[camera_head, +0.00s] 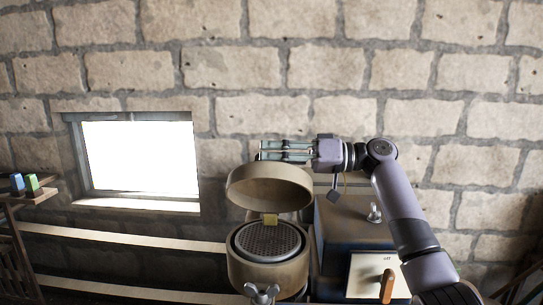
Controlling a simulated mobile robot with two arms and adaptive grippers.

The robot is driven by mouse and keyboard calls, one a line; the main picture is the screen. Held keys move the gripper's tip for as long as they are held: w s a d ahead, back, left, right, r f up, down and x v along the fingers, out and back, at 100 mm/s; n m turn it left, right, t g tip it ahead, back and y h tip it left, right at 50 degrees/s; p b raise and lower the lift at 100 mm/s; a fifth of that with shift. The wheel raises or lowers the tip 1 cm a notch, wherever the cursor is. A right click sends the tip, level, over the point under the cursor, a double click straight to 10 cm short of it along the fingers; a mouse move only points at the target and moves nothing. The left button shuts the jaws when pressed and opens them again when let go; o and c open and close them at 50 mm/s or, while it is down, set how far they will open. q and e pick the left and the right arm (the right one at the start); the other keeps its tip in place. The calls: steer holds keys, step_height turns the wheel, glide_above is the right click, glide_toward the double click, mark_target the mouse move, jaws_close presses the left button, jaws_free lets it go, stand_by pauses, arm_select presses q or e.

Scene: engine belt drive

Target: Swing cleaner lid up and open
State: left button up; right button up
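The cleaner lid (268,186) is a round tan cap, raised and tilted up above the round cleaner body (256,274). A dark mesh disc (268,240) shows inside the body, and a small yellow piece (270,220) sits at the lid's lower edge. My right gripper (264,150) reaches in from the right, with its fingers pointing left just above and behind the lid's upper rim. Whether it touches the lid is unclear, and its finger gap is too small to judge. My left gripper is not in view.
A dark box (350,225) with a small metal fitting on top stands right of the cleaner. A pale panel (364,272) with an orange-handled lever (387,284) is in front. A wing nut (262,294) sits at the cleaner's front. Stone wall and window are behind.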

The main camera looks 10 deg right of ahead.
steer(key=s+d, duration=0.2)
steer(key=d, duration=0.9)
steer(key=shift+s, duration=0.15)
steer(key=shift+d, duration=0.15)
